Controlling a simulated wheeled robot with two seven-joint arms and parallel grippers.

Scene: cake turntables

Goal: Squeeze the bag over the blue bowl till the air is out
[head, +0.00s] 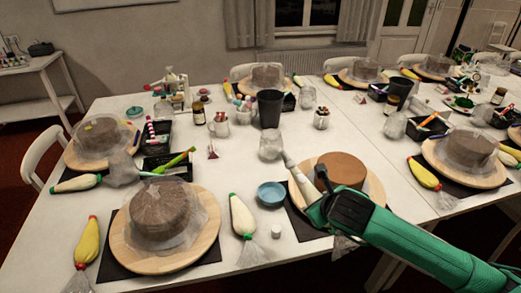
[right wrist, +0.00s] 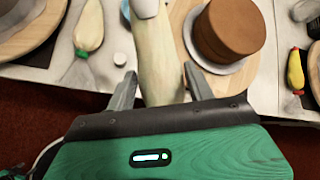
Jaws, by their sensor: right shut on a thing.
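My right gripper (head: 318,190) reaches in from the right on its green arm. It is shut on a pale piping bag (head: 300,181), whose white tip points up and away to the left. The right wrist view shows the bag (right wrist: 160,55) between the two grey fingers (right wrist: 161,88), with a white nozzle at its far end. The blue bowl (head: 271,193) stands on the table left of the held bag; the bag's tip is beyond the bowl in the picture, not clearly above it. My left gripper is out of view.
A bare brown cake (head: 343,169) stands on a turntable just behind my gripper. Left of the bowl are another piping bag (head: 242,216) and a wrapped cake (head: 160,214). A glass jar (head: 271,146) stands near the held bag's tip. A small white cap (head: 276,231) lies in front.

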